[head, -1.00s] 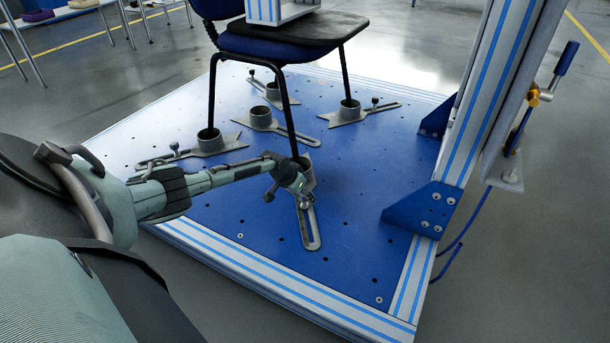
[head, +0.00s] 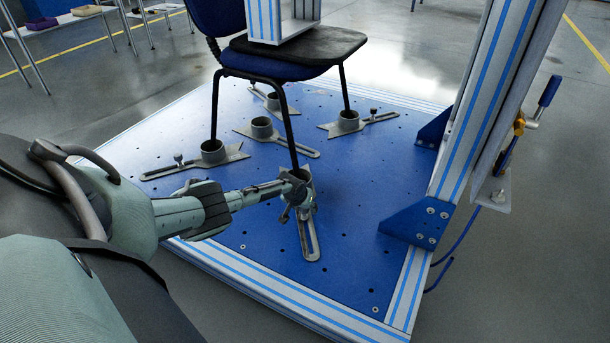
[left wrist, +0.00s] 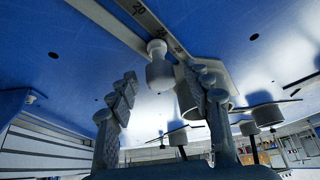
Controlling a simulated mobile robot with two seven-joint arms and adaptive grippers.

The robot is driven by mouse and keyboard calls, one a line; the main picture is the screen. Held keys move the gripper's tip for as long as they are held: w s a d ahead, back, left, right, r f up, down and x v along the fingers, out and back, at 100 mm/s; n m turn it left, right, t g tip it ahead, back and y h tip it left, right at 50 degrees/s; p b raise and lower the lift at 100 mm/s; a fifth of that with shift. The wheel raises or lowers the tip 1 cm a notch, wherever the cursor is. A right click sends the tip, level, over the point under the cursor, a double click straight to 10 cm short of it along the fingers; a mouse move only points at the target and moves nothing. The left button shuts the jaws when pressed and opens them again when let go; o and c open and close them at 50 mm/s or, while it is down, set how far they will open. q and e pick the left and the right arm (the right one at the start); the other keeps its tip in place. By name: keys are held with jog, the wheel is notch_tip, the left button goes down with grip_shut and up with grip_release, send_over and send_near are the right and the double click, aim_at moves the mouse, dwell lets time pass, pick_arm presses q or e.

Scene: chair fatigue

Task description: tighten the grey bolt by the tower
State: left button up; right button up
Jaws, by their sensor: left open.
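The grey bolt (left wrist: 158,70) has a rounded head and stands on the slotted grey clamp plate (head: 309,238) at the chair's front leg, on the tower side. In the left wrist view it shows between the two finger tips, with visible gaps on both sides. My left gripper (head: 296,208) is at this clamp in the head view, partly hiding the bolt and the leg socket. In the left wrist view the fingers (left wrist: 158,92) are spread, one on each side of the bolt, and hold nothing. My right gripper is not in view.
The blue chair (head: 285,68) stands with its legs in grey sockets on the blue platform (head: 265,225). The tower (head: 478,110) rises at right on a blue bracket (head: 415,222). Other clamps, such as the left one (head: 205,155), lie behind. The platform's front area is clear.

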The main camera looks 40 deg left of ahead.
pick_arm(q)
jog(key=shift+d+r+n+p, duration=0.1)
jog(key=shift+r+n+p, duration=0.05)
jog(key=shift+n+p, duration=0.25)
jog(key=shift+w+d+n+g+y+p, duration=0.15)
jog(key=shift+n+g+y+p, duration=0.2)
jog(key=shift+n+y, duration=0.45)
jog(key=shift+f+n, duration=0.2)
jog(key=shift+n, duration=0.6)
jog(key=shift+w+n+g+y+b, duration=0.15)
jog(key=shift+n+g+y+b, duration=0.15)
jog(key=shift+n+g+b, duration=0.3)
jog(key=shift+f+n+b, duration=0.15)
jog(key=shift+n+b, duration=0.4)
jog(key=shift+n, duration=0.45)
jog(key=shift+r+n+g+y, duration=0.2)
jog(key=shift+n+g+y, duration=0.1)
jog(key=shift+n+g, duration=0.1)
